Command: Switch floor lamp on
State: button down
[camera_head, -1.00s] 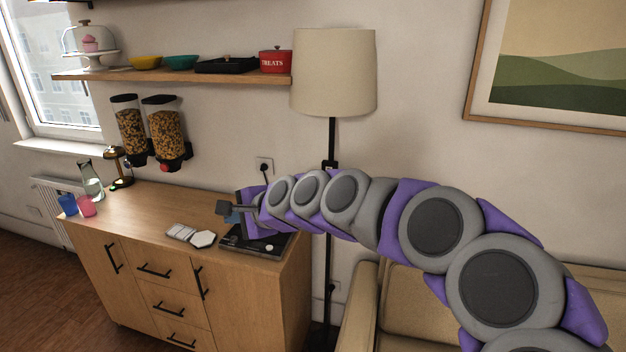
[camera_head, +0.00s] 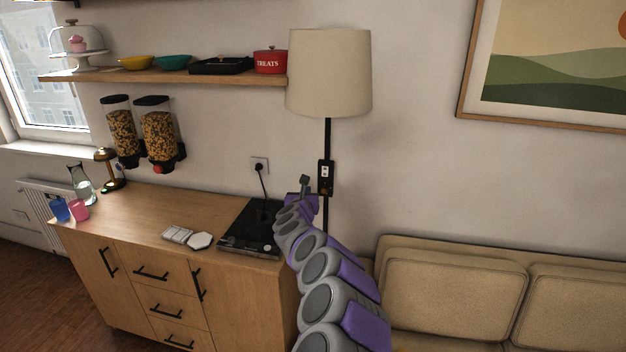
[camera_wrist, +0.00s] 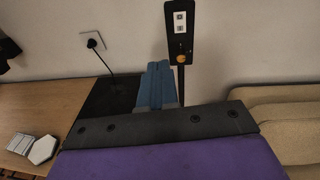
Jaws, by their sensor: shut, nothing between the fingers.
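The floor lamp has a cream shade (camera_head: 329,73) and a thin black pole. A black switch box (camera_head: 326,177) with a white panel sits on the pole below the shade. In the wrist view the switch box (camera_wrist: 180,33) is at the top, right of centre, with a white two-part panel and an orange-brown round part below it. My gripper (camera_head: 305,183) is just left of the switch box in the head view, shut and empty. In the wrist view its blue fingers (camera_wrist: 157,86) are together, below and left of the box. The shade's inside is hidden, so whether it is lit is unclear.
A wooden cabinet (camera_head: 237,306) stands left of the lamp, with a black hob (camera_head: 249,230) on top. A beige sofa (camera_head: 455,290) stands on the right. A wall socket (camera_head: 260,165) with a plug is behind. A shelf (camera_head: 160,76) hangs above the cabinet.

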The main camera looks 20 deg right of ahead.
jog(key=shift+s+d+f+m+g+h, duration=0.2)
jog(key=shift+d+m+h, duration=0.25)
jog(key=shift+d, duration=0.15)
jog(key=shift+s+d+f+m+g+h, duration=0.1)
jog(key=shift+s+d+f+m+h, duration=0.1)
jog(key=shift+d+m+h, duration=0.25)
jog(key=shift+d, duration=0.25)
